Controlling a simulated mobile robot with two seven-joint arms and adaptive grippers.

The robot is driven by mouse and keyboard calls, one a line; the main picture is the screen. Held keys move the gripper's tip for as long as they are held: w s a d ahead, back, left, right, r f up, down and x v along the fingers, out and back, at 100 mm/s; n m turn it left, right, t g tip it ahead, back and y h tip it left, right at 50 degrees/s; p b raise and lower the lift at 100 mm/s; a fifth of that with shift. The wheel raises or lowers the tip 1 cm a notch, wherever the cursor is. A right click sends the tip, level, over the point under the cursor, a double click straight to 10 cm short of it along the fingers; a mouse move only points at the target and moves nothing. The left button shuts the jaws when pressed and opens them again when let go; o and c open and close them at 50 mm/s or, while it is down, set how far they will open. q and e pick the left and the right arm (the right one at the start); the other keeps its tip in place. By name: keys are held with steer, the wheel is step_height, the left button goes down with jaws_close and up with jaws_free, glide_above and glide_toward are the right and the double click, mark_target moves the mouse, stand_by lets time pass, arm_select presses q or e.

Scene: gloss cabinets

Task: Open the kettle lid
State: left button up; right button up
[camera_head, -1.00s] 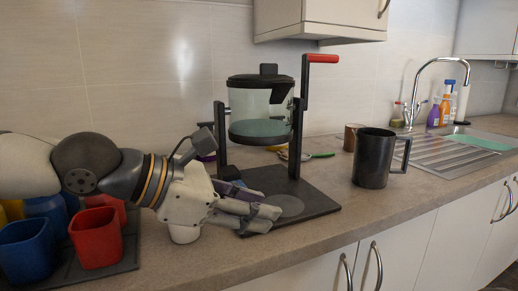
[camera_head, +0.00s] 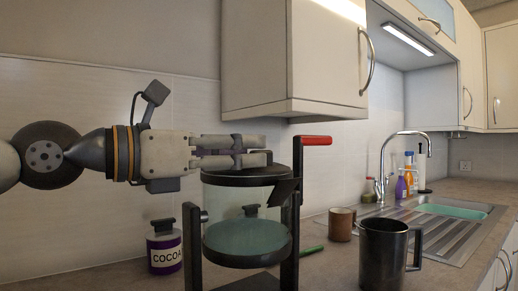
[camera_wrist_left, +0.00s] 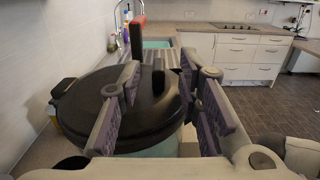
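The kettle is a clear glass vessel (camera_head: 238,205) with a black lid (camera_head: 238,179), held in a black stand with a red handle (camera_head: 316,141). The lid lies flat and shut on the vessel. My left gripper (camera_head: 264,151) is level just above the lid, its fingers pointing right and hiding most of the knob in the head view. In the left wrist view, the black lid (camera_wrist_left: 85,103) fills the left middle, and its upright knob (camera_wrist_left: 158,78) stands between the two spread fingers, with gaps on both sides. My right gripper is not in view.
A wall cabinet (camera_head: 328,60) hangs above and behind the kettle. A cocoa jar (camera_head: 164,248) stands left of the stand. A dark mug (camera_head: 383,255) and a brown cup (camera_head: 341,224) stand to its right, before the sink (camera_head: 450,210).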

mark_target(259, 151)
arm_select(q)
steer(key=x, duration=0.3)
steer(key=shift+w+d, duration=0.2)
steer(key=shift+d, duration=0.1)
jaws_close()
